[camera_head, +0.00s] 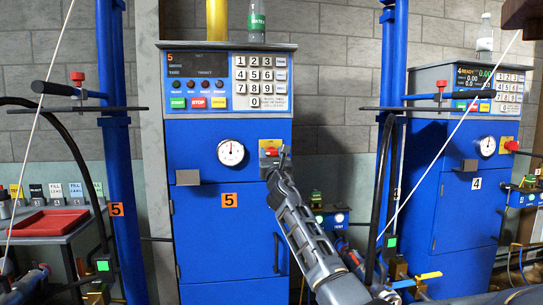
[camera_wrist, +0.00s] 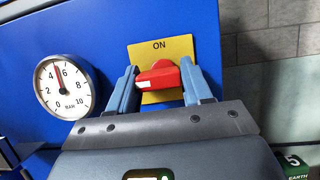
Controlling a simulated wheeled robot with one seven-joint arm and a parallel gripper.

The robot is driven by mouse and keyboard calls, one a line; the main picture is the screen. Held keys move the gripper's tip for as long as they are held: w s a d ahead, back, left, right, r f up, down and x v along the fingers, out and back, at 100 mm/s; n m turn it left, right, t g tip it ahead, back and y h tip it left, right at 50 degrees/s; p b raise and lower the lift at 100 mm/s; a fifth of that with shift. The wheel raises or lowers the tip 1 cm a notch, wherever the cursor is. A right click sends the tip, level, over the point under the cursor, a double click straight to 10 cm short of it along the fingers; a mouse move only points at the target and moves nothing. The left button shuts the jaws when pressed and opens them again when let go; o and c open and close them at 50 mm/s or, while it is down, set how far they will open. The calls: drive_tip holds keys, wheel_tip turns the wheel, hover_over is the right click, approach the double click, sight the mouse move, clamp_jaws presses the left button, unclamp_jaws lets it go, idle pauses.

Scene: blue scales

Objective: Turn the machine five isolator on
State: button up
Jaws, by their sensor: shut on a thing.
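The machine five isolator is a red handle (camera_wrist: 158,76) on a yellow plate (camera_wrist: 178,46) marked ON at its top. It sits on the blue cabinet (camera_head: 228,260) labelled 5, right of the gauge. In the wrist view the handle lies roughly level, across the plate, not pointing up to ON. My gripper (camera_wrist: 159,70) is shut on the handle, with a blue-grey finger at each end. In the head view my gripper (camera_head: 274,158) reaches the isolator from below and partly covers it. The machine five display (camera_head: 197,62) is dark, apart from faint lettering.
A round gauge (camera_head: 231,152) is left of the isolator and a grey bracket (camera_head: 188,177) is below it. Blue posts stand on both sides of the cabinet. Machine four (camera_head: 470,180) stands to the right with its display lit. A red tray (camera_head: 47,222) is at left.

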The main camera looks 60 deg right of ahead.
drive_tip(key=shift+c, duration=0.7)
drive_tip(key=shift+m+b, duration=0.3)
drive_tip(key=shift+m, duration=0.1)
drive_tip(key=m+g+h+b, duration=0.1)
drive_tip(key=m+b, duration=0.1)
drive_tip(key=m, duration=0.2)
drive_tip(key=shift+w+a+f+g, duration=0.1)
drive_tip(key=shift+g, duration=0.3)
drive_tip(key=m+g, duration=0.1)
drive_tip(key=m, duration=0.1)
drive_tip(key=m+g, duration=0.1)
drive_tip(key=m, duration=0.2)
drive_tip(key=m+g+h+b, duration=0.1)
drive_tip(key=m, duration=0.1)
drive_tip(key=shift+r+m+g, duration=0.25)
drive_tip(key=shift+m+g, duration=0.05)
drive_tip(key=m+g, duration=0.1)
drive_tip(key=m, duration=0.1)
drive_tip(key=m+g+p, duration=0.1)
drive_tip(key=m, duration=0.2)
drive_tip(key=shift+r+y, duration=0.15)
drive_tip(key=shift+y, duration=0.15)
drive_tip(key=m+g+y+p, duration=0.1)
drive_tip(key=m+p, duration=0.1)
drive_tip(key=m, duration=0.3)
